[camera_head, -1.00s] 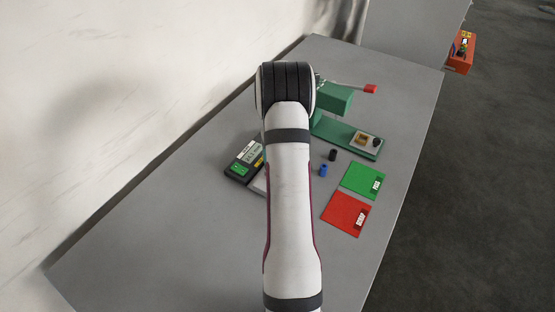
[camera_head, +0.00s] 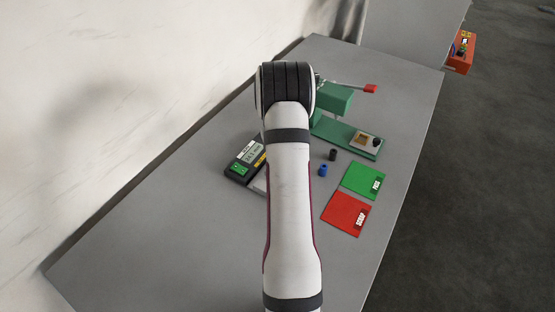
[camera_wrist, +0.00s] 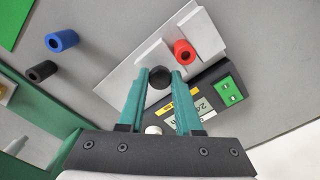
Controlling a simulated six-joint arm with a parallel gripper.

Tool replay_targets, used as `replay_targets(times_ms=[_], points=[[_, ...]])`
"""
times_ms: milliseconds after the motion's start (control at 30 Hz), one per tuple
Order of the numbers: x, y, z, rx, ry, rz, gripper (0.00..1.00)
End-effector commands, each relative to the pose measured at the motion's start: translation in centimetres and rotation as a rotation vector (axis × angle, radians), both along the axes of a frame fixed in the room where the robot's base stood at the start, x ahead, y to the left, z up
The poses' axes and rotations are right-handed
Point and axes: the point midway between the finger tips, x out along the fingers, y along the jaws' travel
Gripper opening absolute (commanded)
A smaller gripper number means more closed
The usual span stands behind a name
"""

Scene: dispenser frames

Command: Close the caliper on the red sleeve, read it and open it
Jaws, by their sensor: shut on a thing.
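The red sleeve (camera_wrist: 184,52) stands on the pale caliper (camera_wrist: 119,91) between its two raised jaws in the wrist view. I cannot tell whether both jaws touch it. My gripper (camera_wrist: 160,80) has its teal fingertips shut on a round black knob (camera_wrist: 159,76) beside the jaws. The caliper's dark readout block (camera_wrist: 211,92) carries a green button panel (camera_wrist: 230,91). Its display is partly covered by a finger, and I cannot read the number. In the head view the readout block (camera_head: 246,160) shows left of my arm, which hides the red sleeve, the jaws and my gripper.
A green press (camera_head: 340,102) with a red-tipped lever stands behind. The front right table is bare.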

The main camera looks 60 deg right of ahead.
Motion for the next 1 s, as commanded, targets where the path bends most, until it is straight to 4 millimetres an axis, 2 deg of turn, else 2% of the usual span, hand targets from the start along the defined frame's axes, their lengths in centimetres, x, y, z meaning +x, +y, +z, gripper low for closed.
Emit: replay_targets(times_ms=[733, 1000], points=[[0.0, -0.2, 0.1, -0.001, 0.0, -0.001, 0.0], [0.1, -4.4, 0.1, -0.002, -0.002, 0.0, 0.0]])
